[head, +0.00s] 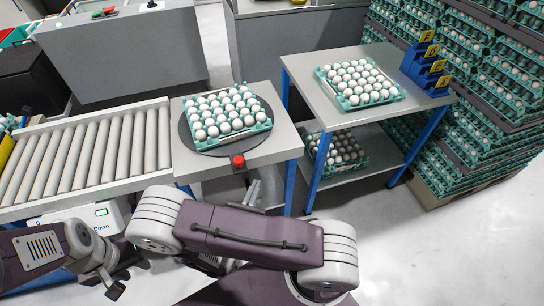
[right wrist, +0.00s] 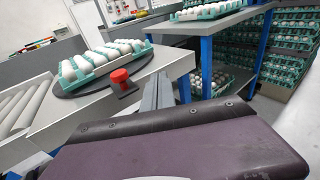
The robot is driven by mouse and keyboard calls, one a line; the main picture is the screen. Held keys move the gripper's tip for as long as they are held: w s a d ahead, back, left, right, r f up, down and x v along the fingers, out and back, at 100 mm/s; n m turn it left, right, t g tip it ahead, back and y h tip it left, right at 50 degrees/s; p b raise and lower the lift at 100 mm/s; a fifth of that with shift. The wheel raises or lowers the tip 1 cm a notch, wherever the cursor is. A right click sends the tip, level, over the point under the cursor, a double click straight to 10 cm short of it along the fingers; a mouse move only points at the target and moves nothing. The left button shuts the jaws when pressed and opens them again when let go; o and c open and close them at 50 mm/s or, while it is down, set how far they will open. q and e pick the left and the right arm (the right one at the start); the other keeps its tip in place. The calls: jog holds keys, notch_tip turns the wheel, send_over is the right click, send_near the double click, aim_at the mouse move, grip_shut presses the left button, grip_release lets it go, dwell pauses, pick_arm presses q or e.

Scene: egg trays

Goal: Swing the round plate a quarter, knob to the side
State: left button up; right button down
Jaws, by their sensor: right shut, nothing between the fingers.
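The round plate (head: 187,137) is a dark disc on the grey table at the end of the roller conveyor. A teal tray of white eggs (head: 229,134) sits on it. Its red knob (head: 238,161) is at the plate's near edge, facing me; it also shows in the right wrist view (right wrist: 119,77). My right gripper (head: 252,188) is shut and empty, just in front of the table and near the knob, apart from it; its grey fingers also show in the right wrist view (right wrist: 158,90). My left gripper (head: 115,290) hangs low at the bottom left, away from the plate; its fingers are unclear.
The roller conveyor (head: 95,150) adjoins the plate's table on the left. A blue-legged table (head: 315,90) with another egg tray (head: 348,105) and blue holder (head: 424,72) stands right. Tall stacks of egg trays (head: 470,130) fill the far right.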

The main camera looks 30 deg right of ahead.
jog(key=x, duration=1.4)
jog(key=shift+w+d, duration=0.15)
jog(key=shift+d, duration=0.15)
dwell(0.9)
